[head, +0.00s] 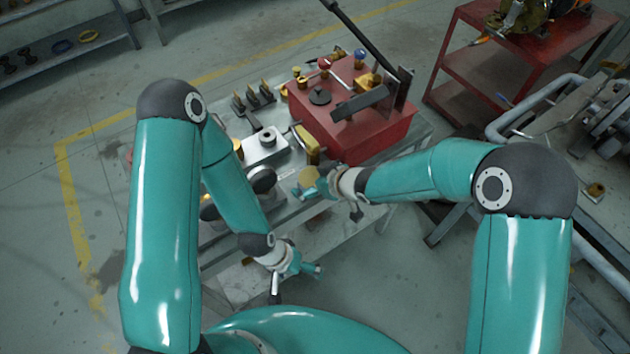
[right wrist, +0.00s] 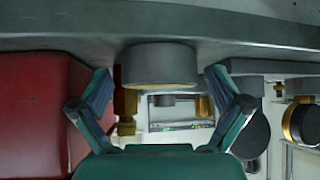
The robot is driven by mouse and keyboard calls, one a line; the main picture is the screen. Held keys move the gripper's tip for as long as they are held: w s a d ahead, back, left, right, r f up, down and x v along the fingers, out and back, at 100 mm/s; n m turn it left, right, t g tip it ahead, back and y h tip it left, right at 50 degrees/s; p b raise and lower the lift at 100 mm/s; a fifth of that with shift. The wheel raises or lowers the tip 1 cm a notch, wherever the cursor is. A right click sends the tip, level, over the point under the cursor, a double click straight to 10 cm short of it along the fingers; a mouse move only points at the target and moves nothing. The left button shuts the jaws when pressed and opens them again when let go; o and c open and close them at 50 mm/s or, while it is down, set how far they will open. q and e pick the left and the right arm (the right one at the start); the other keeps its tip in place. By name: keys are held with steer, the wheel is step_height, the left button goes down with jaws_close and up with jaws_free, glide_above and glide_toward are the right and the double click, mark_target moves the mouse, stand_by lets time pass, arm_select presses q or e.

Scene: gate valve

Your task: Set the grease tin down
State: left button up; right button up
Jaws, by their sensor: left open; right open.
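The grease tin (head: 308,177), a short round tin with a yellowish top, stands on the grey metal bench (head: 315,222) near its front edge. In the right wrist view the tin (right wrist: 159,66) shows its dark grey side and tan rim, and it appears to rest upright on the bench surface. My right gripper (head: 316,187) is open at the tin. In the right wrist view the open fingers of my right gripper (right wrist: 159,86) lie on either side of it, with a visible gap at each side. My left gripper (head: 308,269) is open and empty, lower down in front of the bench.
A red box (head: 345,125) with levers and knobs stands on the bench behind my right gripper; it also shows at left in the right wrist view (right wrist: 40,95). Metal fittings (head: 266,146) crowd the bench left of it. A red cart (head: 470,75) stands at the back right.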

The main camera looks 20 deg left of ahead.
steer(key=c, duration=1.5)
steer(key=shift+r, duration=0.1)
